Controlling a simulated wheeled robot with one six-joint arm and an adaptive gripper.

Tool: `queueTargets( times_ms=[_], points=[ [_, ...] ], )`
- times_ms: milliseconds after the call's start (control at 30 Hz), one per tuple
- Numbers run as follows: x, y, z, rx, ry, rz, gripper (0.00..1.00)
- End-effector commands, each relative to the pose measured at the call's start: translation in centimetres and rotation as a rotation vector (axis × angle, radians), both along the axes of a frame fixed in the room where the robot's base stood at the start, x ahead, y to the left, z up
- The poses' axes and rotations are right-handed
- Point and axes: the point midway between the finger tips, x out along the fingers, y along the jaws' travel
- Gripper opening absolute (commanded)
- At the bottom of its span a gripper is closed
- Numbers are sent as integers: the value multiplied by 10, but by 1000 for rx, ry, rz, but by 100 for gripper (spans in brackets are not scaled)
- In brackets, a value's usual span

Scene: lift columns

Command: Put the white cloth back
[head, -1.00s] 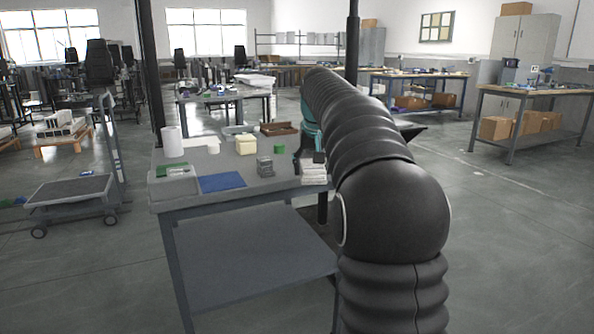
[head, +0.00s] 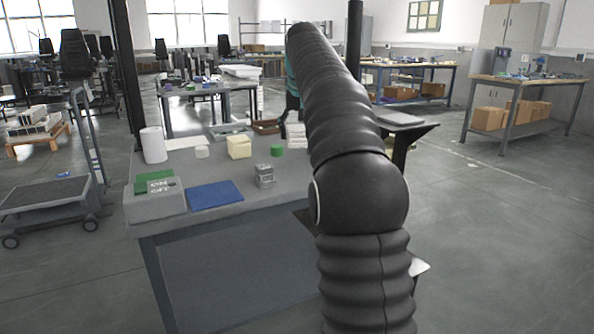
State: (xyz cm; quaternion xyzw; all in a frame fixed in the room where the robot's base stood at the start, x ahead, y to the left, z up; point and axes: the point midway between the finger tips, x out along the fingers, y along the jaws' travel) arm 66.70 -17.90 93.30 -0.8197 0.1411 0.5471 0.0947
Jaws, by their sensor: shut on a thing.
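The white cloth (head: 297,136) looks like a small folded stack, at the right end of the grey table, partly covered by my black arm. It appears held up near the tabletop; I cannot tell whether it touches it. My gripper (head: 292,117) is mostly hidden behind my arm; only a small dark part shows just above the cloth, and it is shut on the cloth. The grey table (head: 215,160) also holds a green cylinder (head: 277,150), a yellowish block (head: 239,147) and a grey box (head: 264,176), all left of the cloth.
A blue mat (head: 215,194), a grey tray with a green item (head: 156,197) and a white roll (head: 153,145) are on the table's left part. A cart (head: 45,195) stands further left. Open floor (head: 490,240) lies to the right, before a workbench (head: 525,84).

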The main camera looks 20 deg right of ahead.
Motion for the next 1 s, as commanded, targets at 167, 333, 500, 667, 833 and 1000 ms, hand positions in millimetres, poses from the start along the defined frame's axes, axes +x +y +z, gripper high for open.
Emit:
queueTargets(
  times_ms=[167,333,500,667,833,1000],
  points=[
    [-3,-7,-31,1,4,-11,37],
    [-5,-13,-53,1,2,-21,37],
    [-4,-14,-66,1,2,-22,37],
    [-5,-12,-88,1,2,-19,37],
    [-4,-11,-98,0,0,-17,37],
    [-3,-11,-98,1,0,-17,37]
  ],
)
